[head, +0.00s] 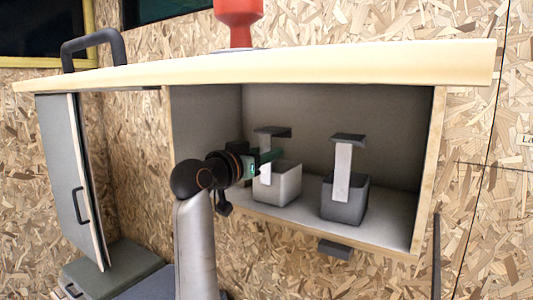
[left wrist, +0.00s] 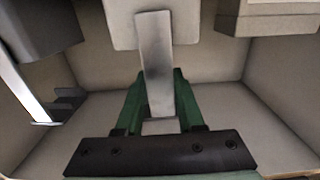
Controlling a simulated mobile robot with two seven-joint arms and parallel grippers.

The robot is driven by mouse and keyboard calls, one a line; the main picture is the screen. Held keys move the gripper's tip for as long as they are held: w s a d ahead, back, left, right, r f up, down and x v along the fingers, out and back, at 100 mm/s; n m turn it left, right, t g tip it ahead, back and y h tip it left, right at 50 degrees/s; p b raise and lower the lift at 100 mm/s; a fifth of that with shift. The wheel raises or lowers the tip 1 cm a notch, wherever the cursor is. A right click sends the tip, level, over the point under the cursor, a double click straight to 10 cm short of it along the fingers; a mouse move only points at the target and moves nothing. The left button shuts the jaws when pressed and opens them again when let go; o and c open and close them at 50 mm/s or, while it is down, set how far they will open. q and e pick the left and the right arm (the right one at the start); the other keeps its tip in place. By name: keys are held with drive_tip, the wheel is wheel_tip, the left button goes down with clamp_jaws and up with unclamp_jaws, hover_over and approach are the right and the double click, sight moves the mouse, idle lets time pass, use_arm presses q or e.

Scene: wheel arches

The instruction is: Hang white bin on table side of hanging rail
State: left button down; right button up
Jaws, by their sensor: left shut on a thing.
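The white bin (head: 279,187) is inside the open compartment under the tabletop, upright, with a pale strap and a dark hooked top (head: 272,132). My left gripper (head: 272,157) reaches in from the left and is shut on the bin's strap. In the left wrist view the green fingers of the gripper (left wrist: 158,85) lie on both sides of the strap (left wrist: 157,65), and part of the white bin (left wrist: 122,25) shows at the top. I cannot tell if the bin touches the compartment floor. I cannot make out the hanging rail. My right gripper is not in view.
A dark grey bin (head: 345,203) with a similar hook stands right of the white bin. The compartment's right wall (head: 428,170) and the tabletop (head: 350,65) above bound the space. A red object (head: 238,20) and a black handle (head: 92,42) are on top. A door (head: 65,170) hangs open at left.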

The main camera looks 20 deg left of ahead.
use_arm(q)
drive_tip(key=shift+r, duration=0.1)
idle(0.4)
drive_tip(key=shift+r+p, duration=0.95)
drive_tip(key=shift+r, duration=0.25)
drive_tip(key=shift+s, duration=0.1)
drive_tip(key=s, duration=0.5)
drive_tip(key=shift+a, duration=0.35)
drive_tip(key=s+a, duration=0.1)
drive_tip(key=s, duration=0.9)
drive_tip(key=shift+s+a, duration=0.3)
